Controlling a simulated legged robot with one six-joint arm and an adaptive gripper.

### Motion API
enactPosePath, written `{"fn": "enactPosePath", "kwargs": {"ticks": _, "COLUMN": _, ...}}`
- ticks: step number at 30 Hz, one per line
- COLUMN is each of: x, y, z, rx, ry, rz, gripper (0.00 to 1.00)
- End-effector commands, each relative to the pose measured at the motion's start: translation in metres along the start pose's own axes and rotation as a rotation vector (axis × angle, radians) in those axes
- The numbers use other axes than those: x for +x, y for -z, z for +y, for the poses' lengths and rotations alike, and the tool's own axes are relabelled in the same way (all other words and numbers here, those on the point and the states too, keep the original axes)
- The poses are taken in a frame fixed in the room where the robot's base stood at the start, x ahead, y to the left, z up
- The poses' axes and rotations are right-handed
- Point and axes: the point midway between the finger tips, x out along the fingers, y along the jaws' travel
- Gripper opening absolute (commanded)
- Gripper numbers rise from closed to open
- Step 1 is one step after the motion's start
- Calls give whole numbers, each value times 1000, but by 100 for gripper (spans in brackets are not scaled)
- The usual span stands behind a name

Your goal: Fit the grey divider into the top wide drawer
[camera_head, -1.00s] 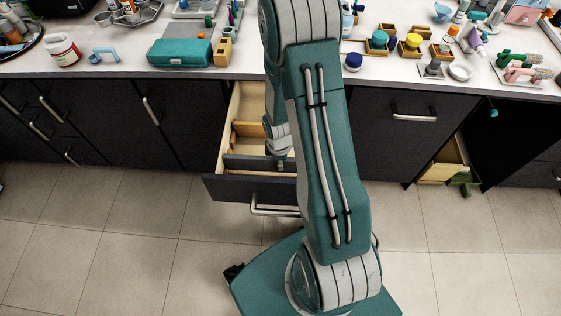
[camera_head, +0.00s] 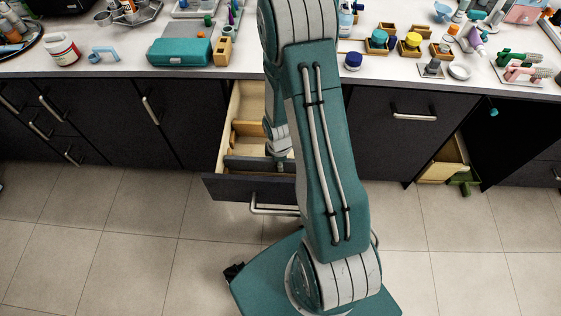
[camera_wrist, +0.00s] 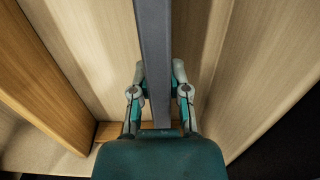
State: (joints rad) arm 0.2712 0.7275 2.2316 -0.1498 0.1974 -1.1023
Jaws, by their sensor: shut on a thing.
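The top wide drawer (camera_head: 256,188) is pulled open below the counter, with a dark front and pale wood inside. The grey divider (camera_head: 245,163) lies across the drawer, near its front; in the wrist view the divider (camera_wrist: 153,50) runs as a long bar up the middle. My gripper (camera_wrist: 160,88) is shut on it, one finger on each side. The wrist view shows it inside the drawer, over the pale floor. In the head view my arm hides the divider's right end and much of the drawer.
A wooden divider (camera_wrist: 55,75) stands left of the grey one in the wrist view. The counter (camera_head: 110,66) above holds a teal case (camera_head: 180,52) and several small items. The floor is clear.

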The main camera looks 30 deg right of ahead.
Motion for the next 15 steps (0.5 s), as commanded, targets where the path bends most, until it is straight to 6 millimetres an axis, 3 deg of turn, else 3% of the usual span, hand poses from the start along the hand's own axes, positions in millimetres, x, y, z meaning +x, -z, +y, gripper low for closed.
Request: {"fn": "enactPosePath", "kwargs": {"ticks": 15, "x": 11, "y": 0, "z": 0, "rx": 0, "ry": 0, "rz": 0, "gripper": 0}}
